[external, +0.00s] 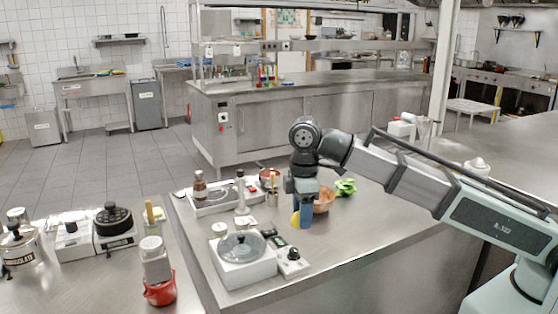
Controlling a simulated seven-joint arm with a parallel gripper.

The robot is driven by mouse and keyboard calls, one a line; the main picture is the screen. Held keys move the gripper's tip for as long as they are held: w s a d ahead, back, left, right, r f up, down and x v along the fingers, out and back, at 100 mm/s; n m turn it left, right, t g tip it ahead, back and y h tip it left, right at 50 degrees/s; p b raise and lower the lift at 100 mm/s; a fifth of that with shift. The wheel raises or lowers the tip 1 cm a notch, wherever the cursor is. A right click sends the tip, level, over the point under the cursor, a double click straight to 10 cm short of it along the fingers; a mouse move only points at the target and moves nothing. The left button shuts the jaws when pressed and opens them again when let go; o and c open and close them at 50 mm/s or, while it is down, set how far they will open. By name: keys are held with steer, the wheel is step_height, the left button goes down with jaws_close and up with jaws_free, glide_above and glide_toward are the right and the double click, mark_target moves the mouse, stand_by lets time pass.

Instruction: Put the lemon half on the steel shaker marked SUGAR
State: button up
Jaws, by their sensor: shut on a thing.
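My gripper (301,222) points down over the steel table, near its middle. It is shut on a yellow lemon half (295,219), which shows at the left side of the blue fingers. The fingers hide part of the lemon half. I cannot read the word SUGAR on anything. A steel canister (20,252) with a dark label stands at the far left, and a steel shaker-like container (154,259) stands above a red pot on the left counter. I cannot tell which is the shaker.
An orange-brown bowl (324,200) and green leaves (345,187) lie just behind my gripper. A white appliance with a glass lid (243,248) stands to its left. A tray with a brown bottle (200,186) is farther back. The table's right front is clear.

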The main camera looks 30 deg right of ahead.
steer(key=s+a+r+n, duration=0.1)
steer(key=a+r, duration=0.3)
steer(key=a, duration=0.7)
steer(key=s+a+r+n, duration=0.1)
steer(key=a+r, duration=0.3)
steer(key=a, duration=0.7)
step_height(320, 180, up, 6)
steer(key=m, duration=0.2)
glide_above(153, 242)
steer(key=shift+s+f+m, duration=0.1)
steer(key=shift+f+m, duration=0.5)
steer(key=shift+f, duration=1.9)
steer(key=shift+f+m, duration=0.6)
steer(key=shift+f, duration=1.85)
steer(key=shift+f, duration=0.1)
steer(key=o, duration=1)
steer(key=shift+o, duration=0.2)
step_height(153, 242, up, 12)
